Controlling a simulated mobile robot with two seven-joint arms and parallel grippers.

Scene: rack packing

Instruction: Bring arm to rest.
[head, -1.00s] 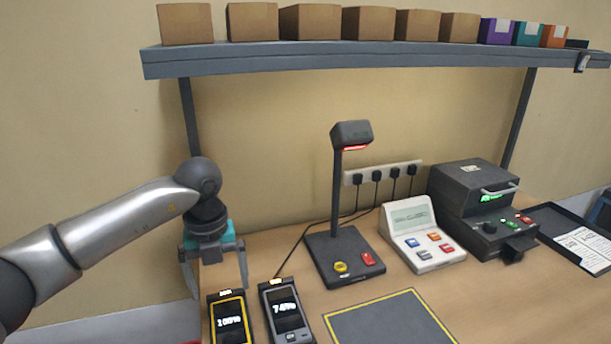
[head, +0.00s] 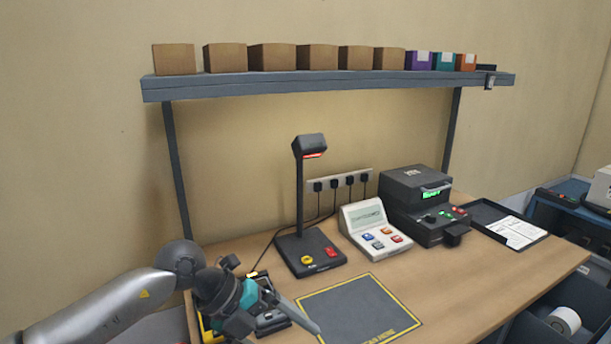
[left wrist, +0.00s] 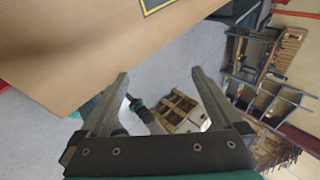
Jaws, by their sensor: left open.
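My left gripper (left wrist: 160,75) is open and empty in the left wrist view. Its two fingers stand apart over the floor, just off the edge of the wooden bench (left wrist: 70,40). In the head view my left arm comes in at the lower left, with the gripper (head: 270,295) tilted above the bench's front left part. It covers much of the handheld devices (head: 272,318) there. My right gripper does not show in the head view. A small dark part with a teal band (left wrist: 140,107) shows between the fingers in the wrist view; I cannot tell what it is.
A scanner stand (head: 318,252), a button console (head: 375,230) and a dark printer-like machine (head: 415,195) stand along the bench's back. The yellow-edged mat (head: 360,312) is bare. A shelf (head: 330,84) with several boxes spans above. A wooden pallet (left wrist: 178,108) lies on the floor.

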